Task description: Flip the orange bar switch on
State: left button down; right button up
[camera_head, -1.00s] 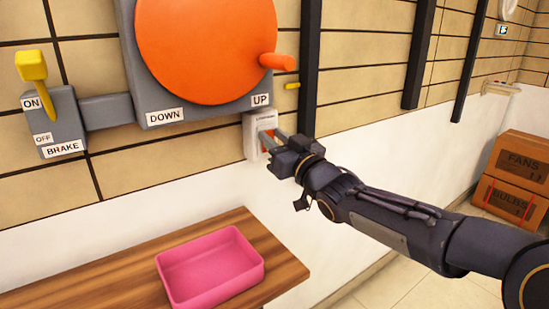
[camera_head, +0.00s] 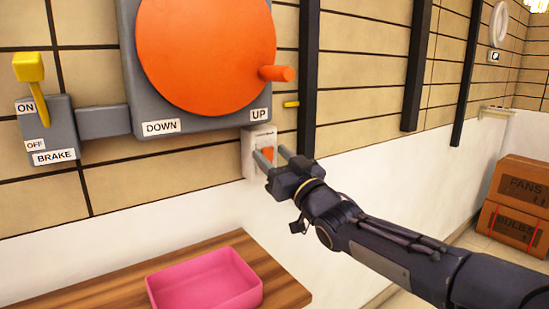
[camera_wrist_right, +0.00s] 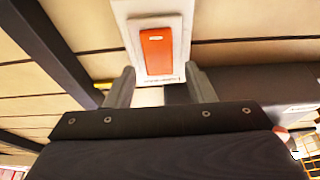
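The orange bar switch (camera_head: 267,153) sits on a white wall plate (camera_head: 248,148) below the grey panel marked UP. In the right wrist view the orange bar (camera_wrist_right: 156,51) shows whole on its white plate (camera_wrist_right: 121,12), just beyond the fingertips. My right gripper (camera_head: 273,156) is in front of the switch with its fingers spread and nothing between them. In the wrist view its two fingers (camera_wrist_right: 156,80) stand apart near the lower end of the plate; whether they touch it I cannot tell. My left gripper is not in view.
A large orange wheel (camera_head: 205,50) with a handle is above the switch. A yellow brake lever (camera_head: 29,70) is at the left. A pink tray (camera_head: 205,285) sits on a wooden table (camera_head: 105,291) below. Boxes (camera_head: 515,205) stand at the far right.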

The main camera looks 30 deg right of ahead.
jog(key=v, duration=0.7)
jog(key=shift+s+p, duration=0.3)
jog(key=shift+s, duration=0.1)
jog(key=shift+f, duration=0.15)
